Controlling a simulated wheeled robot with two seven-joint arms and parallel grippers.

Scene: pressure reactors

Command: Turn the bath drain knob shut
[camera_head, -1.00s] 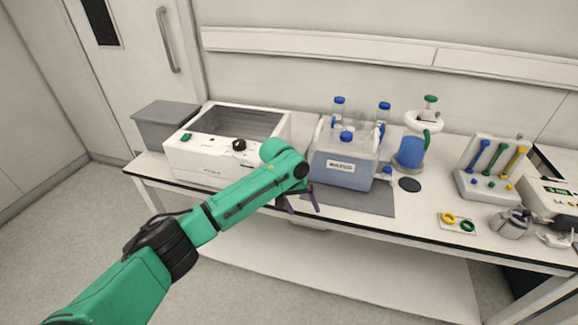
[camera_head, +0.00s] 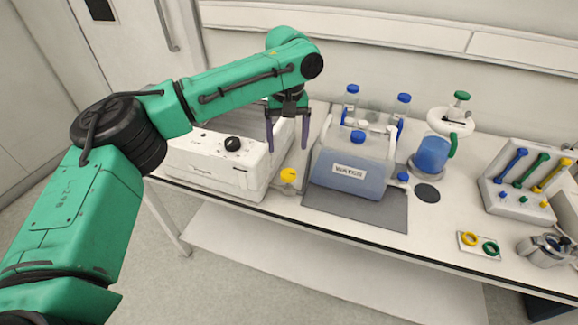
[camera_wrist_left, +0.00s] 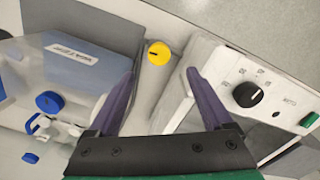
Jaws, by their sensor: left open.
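The yellow drain knob (camera_head: 288,175) sticks out low beside the right side of the white bath (camera_head: 212,170). It also shows in the left wrist view (camera_wrist_left: 158,52), round with a dark mark on its face. My left gripper (camera_head: 288,148) points down above the knob, open, with nothing between its purple fingers. In the left wrist view the knob lies just beyond and between the fingertips (camera_wrist_left: 160,72), apart from both. The black dial on the bath (camera_head: 232,144) is left of the gripper. My arm hides part of the bath's top. The right gripper is out of view.
A blue-filled container marked WATER (camera_head: 347,172) stands close to the right of the knob on a grey mat (camera_head: 372,212). Bottles with blue caps (camera_head: 351,92) stand behind it. A flask (camera_head: 433,152) and a tool rack (camera_head: 522,185) are farther right.

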